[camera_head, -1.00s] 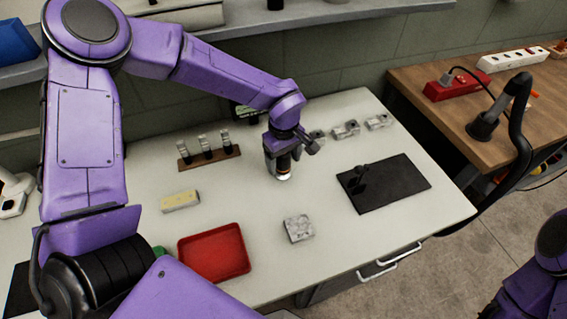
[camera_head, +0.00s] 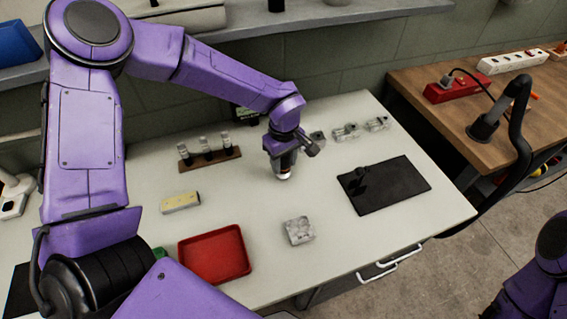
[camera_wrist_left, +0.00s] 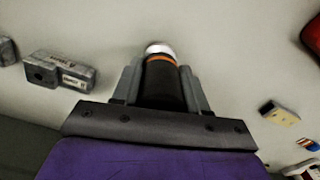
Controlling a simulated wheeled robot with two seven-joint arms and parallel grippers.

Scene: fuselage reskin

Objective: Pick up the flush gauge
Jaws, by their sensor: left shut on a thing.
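The flush gauge, a black cylinder with an orange band and a bright silver end, shows in the left wrist view (camera_wrist_left: 162,80) between the grey fingers. In the head view its pale lower end (camera_head: 284,176) shows just below my left gripper (camera_head: 283,167). My left gripper is shut on the gauge, with a finger on each side, over the middle of the white table. The gauge's upper part is hidden by the gripper. I cannot tell whether its end touches the table. My right gripper is out of view.
A rack (camera_head: 209,159) with several dark, silver-topped pieces stands left of the gripper. A yellow block (camera_head: 181,203), a red tray (camera_head: 215,257), a grey metal block (camera_head: 299,231) and a black plate (camera_head: 400,186) lie around. Small metal blocks (camera_head: 346,132) lie behind. The table between them is clear.

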